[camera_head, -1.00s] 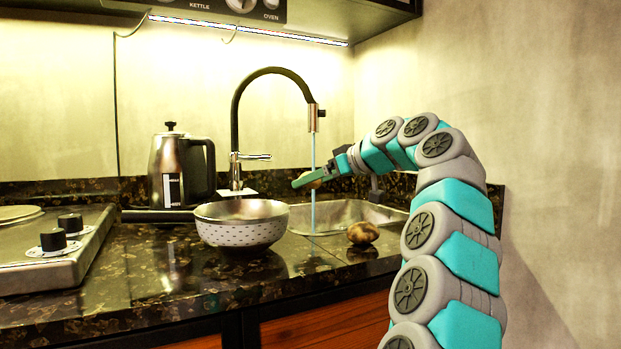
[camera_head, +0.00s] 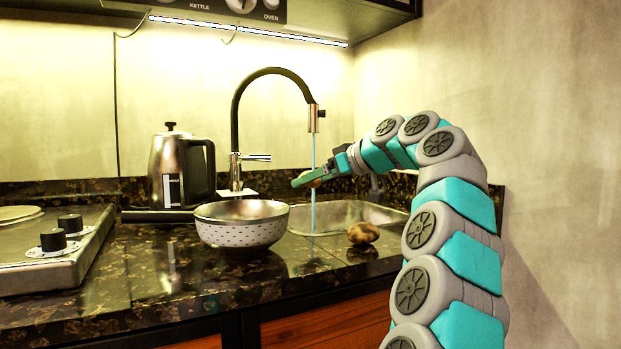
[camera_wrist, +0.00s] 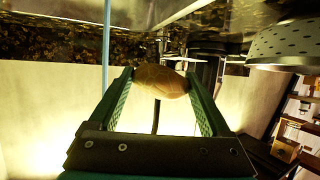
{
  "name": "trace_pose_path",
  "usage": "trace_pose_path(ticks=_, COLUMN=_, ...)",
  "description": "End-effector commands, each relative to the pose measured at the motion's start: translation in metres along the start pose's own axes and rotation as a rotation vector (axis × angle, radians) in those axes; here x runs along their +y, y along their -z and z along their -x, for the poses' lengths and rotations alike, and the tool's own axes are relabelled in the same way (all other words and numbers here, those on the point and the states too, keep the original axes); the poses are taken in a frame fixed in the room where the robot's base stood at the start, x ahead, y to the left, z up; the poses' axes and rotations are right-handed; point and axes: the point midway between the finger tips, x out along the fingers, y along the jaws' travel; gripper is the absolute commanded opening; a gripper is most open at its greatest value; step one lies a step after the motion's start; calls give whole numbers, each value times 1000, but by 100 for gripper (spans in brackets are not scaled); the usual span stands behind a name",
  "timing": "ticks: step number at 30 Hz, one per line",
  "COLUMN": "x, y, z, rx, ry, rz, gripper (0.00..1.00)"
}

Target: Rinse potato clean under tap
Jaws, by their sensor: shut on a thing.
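A brown potato (camera_wrist: 161,81) is clamped between the two green fingers of my gripper (camera_wrist: 160,88) in the wrist view. In the head view my gripper (camera_head: 315,177) holds it above the sink, beside the tap's spout line, and the finger mostly hides it. The black tap (camera_head: 236,120) is running. A thin blue water stream (camera_head: 313,215) falls from its copper-coloured nozzle (camera_head: 314,124) into the steel sink (camera_head: 365,213). In the wrist view the stream (camera_wrist: 106,45) passes to the left of the potato, apart from it. I cannot tell whether the potato is wet or dirty.
A second potato (camera_head: 363,233) lies on the dark counter in front of the sink. A dotted metal bowl (camera_head: 240,234) stands left of the sink. A kettle (camera_head: 168,170) and a hob (camera_head: 55,258) stand farther left. A wall (camera_head: 560,120) bounds the right side.

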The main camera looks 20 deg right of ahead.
Motion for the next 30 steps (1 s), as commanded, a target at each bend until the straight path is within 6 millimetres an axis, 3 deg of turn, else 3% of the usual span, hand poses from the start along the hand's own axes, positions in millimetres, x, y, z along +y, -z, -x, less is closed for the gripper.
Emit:
trace_pose_path(ticks=18, x=-37, y=24, z=33, rx=0, ry=1, rz=2, gripper=22)
trace_pose_path(ticks=30, x=-40, y=25, z=36, rx=0, ry=0, rz=0, gripper=22)
